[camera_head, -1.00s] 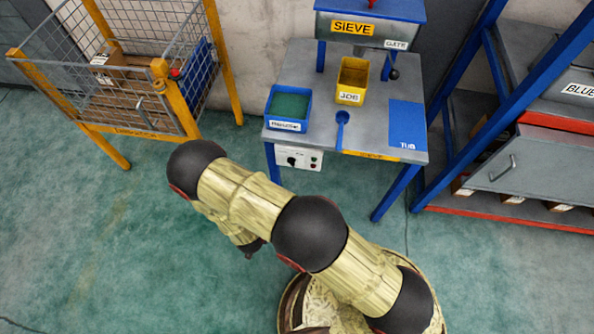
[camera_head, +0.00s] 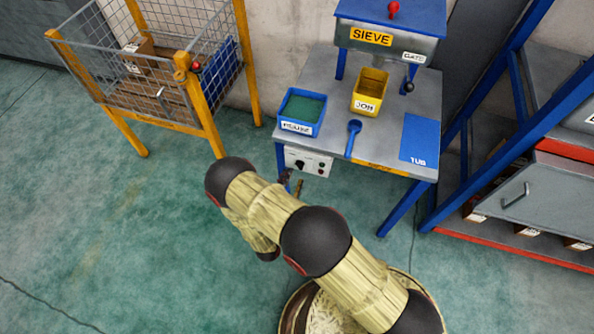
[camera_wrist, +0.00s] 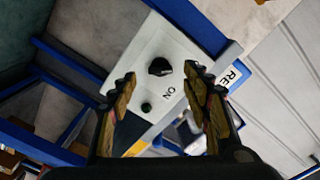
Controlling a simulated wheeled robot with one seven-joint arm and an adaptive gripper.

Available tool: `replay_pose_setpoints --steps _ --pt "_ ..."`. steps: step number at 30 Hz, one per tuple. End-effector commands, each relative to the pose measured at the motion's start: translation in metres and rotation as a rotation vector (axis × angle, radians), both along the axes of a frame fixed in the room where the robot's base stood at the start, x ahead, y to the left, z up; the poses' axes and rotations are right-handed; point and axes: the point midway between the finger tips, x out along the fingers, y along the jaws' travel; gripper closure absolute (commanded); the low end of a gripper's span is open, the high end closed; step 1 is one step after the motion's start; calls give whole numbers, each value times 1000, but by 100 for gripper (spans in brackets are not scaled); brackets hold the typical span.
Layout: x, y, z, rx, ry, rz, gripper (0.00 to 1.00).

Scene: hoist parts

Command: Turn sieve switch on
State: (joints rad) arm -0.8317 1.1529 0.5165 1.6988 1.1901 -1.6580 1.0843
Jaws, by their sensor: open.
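The sieve switch is a black rotary knob (camera_head: 299,164) on a white control box (camera_head: 318,166) under the front left edge of the sieve table. In the head view my gripper (camera_head: 292,184) is small, just in front of the box and partly hidden by my arm.
The sieve (camera_head: 385,40) stands on the table (camera_head: 385,145) with a yellow tub (camera_head: 369,93), a blue tray (camera_head: 301,112) and a blue scoop (camera_head: 353,138). A yellow mesh cage (camera_head: 183,65) is at left, a blue-framed rack (camera_head: 500,120) at right. Green floor in front is free.

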Motion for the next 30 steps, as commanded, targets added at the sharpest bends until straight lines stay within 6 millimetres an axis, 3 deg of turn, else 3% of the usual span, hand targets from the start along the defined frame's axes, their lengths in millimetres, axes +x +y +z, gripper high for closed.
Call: replay_pose_setpoints --steps 6,12,21,30 --pt "30 -12 -2 0 0 -3 52" --pt "45 -17 -1 0 1 -1 52" --pt "47 -17 0 0 2 1 52" --pt "47 -17 0 0 2 0 69"
